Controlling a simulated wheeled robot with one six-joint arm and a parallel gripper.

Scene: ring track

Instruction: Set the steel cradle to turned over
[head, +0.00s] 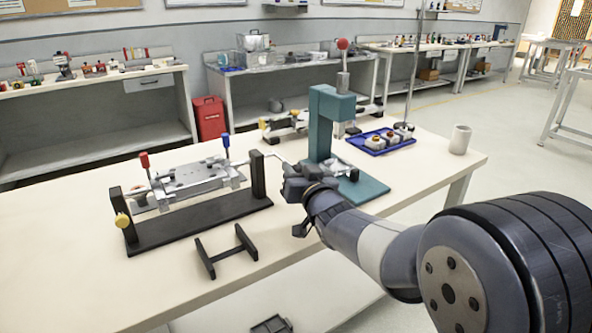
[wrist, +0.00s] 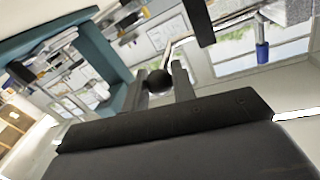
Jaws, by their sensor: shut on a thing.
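The steel cradle (head: 190,179) hangs between two dark posts on a dark base (head: 200,228) at the left of the bench. Its plate looks roughly level, with a red knob (head: 144,161) and a blue knob (head: 226,143) standing upward. A thin crank rod (head: 277,158) sticks out past the right post. My gripper (head: 292,176) is at the rod's end, right of that post. In the wrist view its fingers (wrist: 161,83) are shut on a black ball knob (wrist: 158,80) at the end of the crank. The blue knob also shows in the wrist view (wrist: 262,52).
A teal press (head: 325,125) with a red-topped lever stands close behind my gripper. A blue tray (head: 380,142) with parts and a white cup (head: 460,139) are to the right. A dark stand (head: 226,250) lies near the front edge. The front left bench top is clear.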

